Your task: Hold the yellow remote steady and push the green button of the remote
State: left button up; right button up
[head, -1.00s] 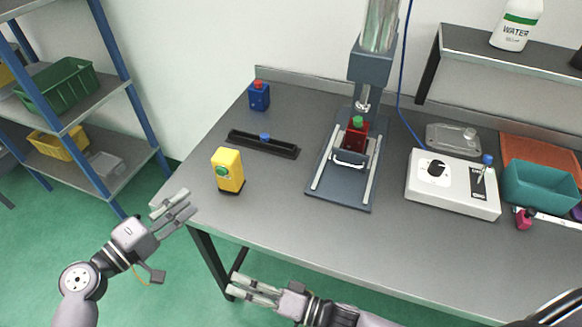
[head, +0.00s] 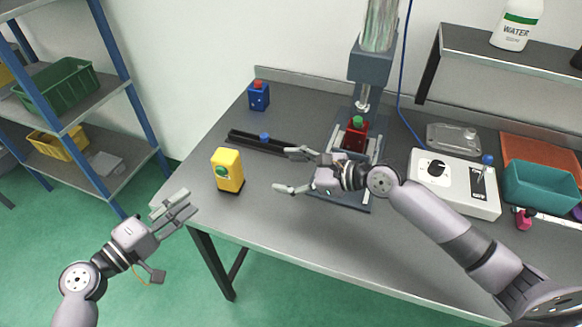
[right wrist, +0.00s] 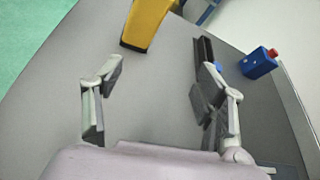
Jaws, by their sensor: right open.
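The yellow remote (head: 228,166) stands upright near the left end of the table, its green button (head: 223,172) facing the front. In the right wrist view the remote (right wrist: 146,24) shows at the top, beyond my fingers, with its green button out of sight. My right gripper (head: 287,170) is open and empty above the table, to the right of the remote and apart from it. Its spread fingers (right wrist: 158,82) point toward the remote in the wrist view. My left gripper (head: 174,209) is off the table's left front edge, to the lower left of the remote, with its fingers apart and empty.
A black rail with a blue knob (head: 265,137) lies behind the remote, and a blue box with a red button (head: 259,96) stands farther back. The press (head: 370,70) and a white control box (head: 455,186) are to the right. Shelves (head: 75,124) stand left.

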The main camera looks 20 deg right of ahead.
notch_tip(320, 180, up, 2)
jog(key=s+m+g+y, duration=0.1)
jog(key=g, duration=0.1)
send_near(229, 174)
jog(key=w+a+f, duration=0.3)
jog(key=w+a, duration=0.1)
jog(key=w+a+f, duration=0.3)
jog(key=w+f, duration=0.1)
jog(key=shift+a+f, duration=0.1)
jog(key=shift+a, duration=0.3)
jog(key=c, duration=1.3)
pick_arm(q)
grip_shut()
pick_arm(e)
jog(key=shift+c, duration=0.2)
dwell(0.7)
